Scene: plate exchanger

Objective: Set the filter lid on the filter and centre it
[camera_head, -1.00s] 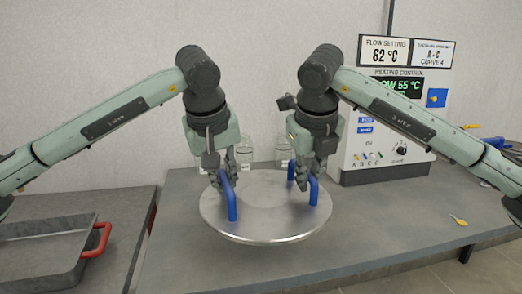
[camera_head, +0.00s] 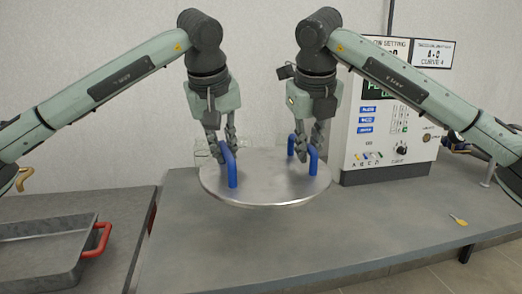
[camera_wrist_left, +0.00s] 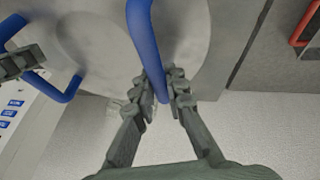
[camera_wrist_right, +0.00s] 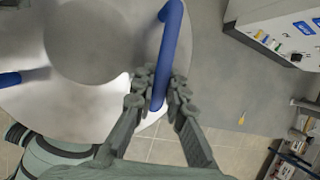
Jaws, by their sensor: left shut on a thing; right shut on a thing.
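The filter lid (camera_head: 265,186) is a round, shiny metal disc with two upright blue handles. It appears about level in the head view, above the grey worktop. My left gripper (camera_head: 221,148) is shut on the left blue handle (camera_head: 231,172); the left wrist view shows its fingers (camera_wrist_left: 163,88) around the bar. My right gripper (camera_head: 305,148) is shut on the right blue handle (camera_head: 313,160); its fingers (camera_wrist_right: 158,88) close around that bar in the right wrist view. I cannot make out the filter, and anything directly under the lid is hidden.
A grey metal tray (camera_head: 50,262) with a red handle (camera_head: 100,238) stands on the left. A control panel (camera_head: 385,140) stands behind on the right. Faint glassware (camera_head: 203,153) shows behind the lid. A small yellow-handled tool (camera_head: 458,220) lies on the bare right worktop.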

